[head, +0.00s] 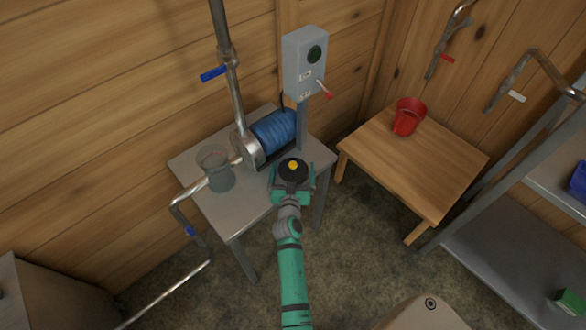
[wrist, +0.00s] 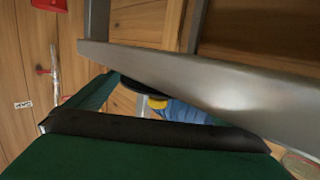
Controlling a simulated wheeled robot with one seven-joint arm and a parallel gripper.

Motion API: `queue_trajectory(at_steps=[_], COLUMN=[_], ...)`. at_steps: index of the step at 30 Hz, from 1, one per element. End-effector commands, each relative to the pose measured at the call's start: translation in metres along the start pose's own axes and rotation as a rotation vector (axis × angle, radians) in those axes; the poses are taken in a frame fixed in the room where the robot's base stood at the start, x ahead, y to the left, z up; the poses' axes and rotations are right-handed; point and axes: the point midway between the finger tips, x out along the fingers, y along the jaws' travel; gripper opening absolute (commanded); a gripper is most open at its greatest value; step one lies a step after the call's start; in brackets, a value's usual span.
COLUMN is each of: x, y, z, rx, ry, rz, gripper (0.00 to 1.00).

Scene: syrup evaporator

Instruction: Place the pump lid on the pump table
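The pump lid (head: 293,170) is a black disc with a yellow knob facing up. It sits between the green fingers of my gripper (head: 293,182), over the right front part of the grey pump table (head: 240,212). My gripper appears shut on the lid. Whether the lid's underside touches the tabletop is hidden. In the wrist view the lid (wrist: 146,86) shows as a dark sliver with its yellow knob (wrist: 158,103), close to the grey table edge (wrist: 200,75). The pump (head: 272,132), with a blue motor, stands at the back of the table. A clear pot (head: 215,167) stands left of it.
A grey control box (head: 305,62) on a post stands behind the table. Pipes with blue-handled valves (head: 213,73) run at the left. A wooden table (head: 415,165) with a red bucket (head: 408,116) is at the right. The tabletop's front left part is clear.

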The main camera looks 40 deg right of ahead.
Motion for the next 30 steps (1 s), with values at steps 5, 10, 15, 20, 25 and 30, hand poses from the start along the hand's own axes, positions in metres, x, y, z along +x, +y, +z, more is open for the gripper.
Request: queue_trajectory(at_steps=[5, 10, 15, 20, 25, 30], x=[0.000, -0.002, -0.026, -0.056, -0.086, -0.108], y=[0.000, 0.000, -0.001, 0.000, 0.000, 0.001], z=[0.000, -0.002, -0.002, -0.001, -0.002, -0.002], rx=[0.000, 0.001, 0.000, 0.000, 0.000, 0.000], ry=[0.000, -0.001, -0.001, -0.002, -0.002, -0.001], rz=[0.000, 0.000, -0.002, 0.000, 0.000, 0.001], gripper=[1.00, 1.00, 1.00, 1.00, 1.00, 1.00])
